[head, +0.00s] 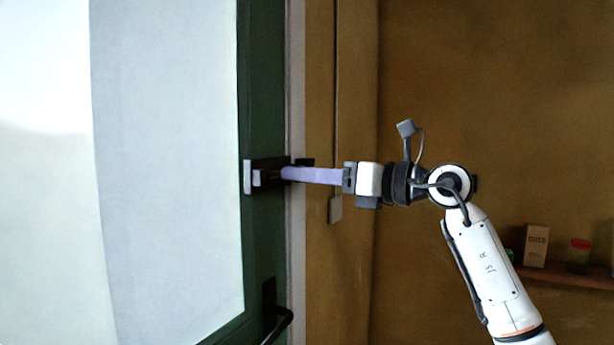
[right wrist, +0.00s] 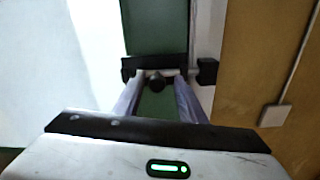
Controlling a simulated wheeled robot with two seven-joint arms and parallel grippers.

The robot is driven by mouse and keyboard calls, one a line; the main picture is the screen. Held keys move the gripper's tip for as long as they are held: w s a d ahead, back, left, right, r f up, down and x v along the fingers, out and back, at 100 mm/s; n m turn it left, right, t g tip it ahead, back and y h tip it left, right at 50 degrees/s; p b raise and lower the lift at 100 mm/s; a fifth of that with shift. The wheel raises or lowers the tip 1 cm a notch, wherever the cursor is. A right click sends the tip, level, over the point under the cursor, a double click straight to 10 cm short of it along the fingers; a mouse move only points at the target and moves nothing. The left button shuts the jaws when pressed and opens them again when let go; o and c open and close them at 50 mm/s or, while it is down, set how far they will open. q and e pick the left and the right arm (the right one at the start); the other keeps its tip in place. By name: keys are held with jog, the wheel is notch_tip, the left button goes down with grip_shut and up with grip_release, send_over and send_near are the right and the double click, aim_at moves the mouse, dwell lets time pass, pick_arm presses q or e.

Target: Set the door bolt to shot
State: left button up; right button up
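The door bolt (head: 270,172) is a dark fitting across the edge of the green-framed door (head: 259,90). In the right wrist view the bolt (right wrist: 160,66) shows as a black bar with a round dark knob (right wrist: 155,82). A dark keeper (right wrist: 207,70) sits to its right on the pale door frame. My right gripper (head: 287,174) reaches in from the right at the bolt. In the right wrist view its lilac fingers (right wrist: 158,84) are apart, one on each side of the knob, with small gaps seeming to show. The fingertips partly hide the bolt. My left gripper is out of view.
A dark door handle (head: 280,326) is below the bolt. A light switch (head: 335,210) is on the ochre wall, right of the frame. A shelf (head: 565,275) at lower right holds a box (head: 536,245) and a red-lidded jar (head: 579,257).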

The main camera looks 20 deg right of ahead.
jog(key=b+v, duration=0.2)
jog(key=v, duration=0.8)
jog(key=shift+d+f, duration=0.1)
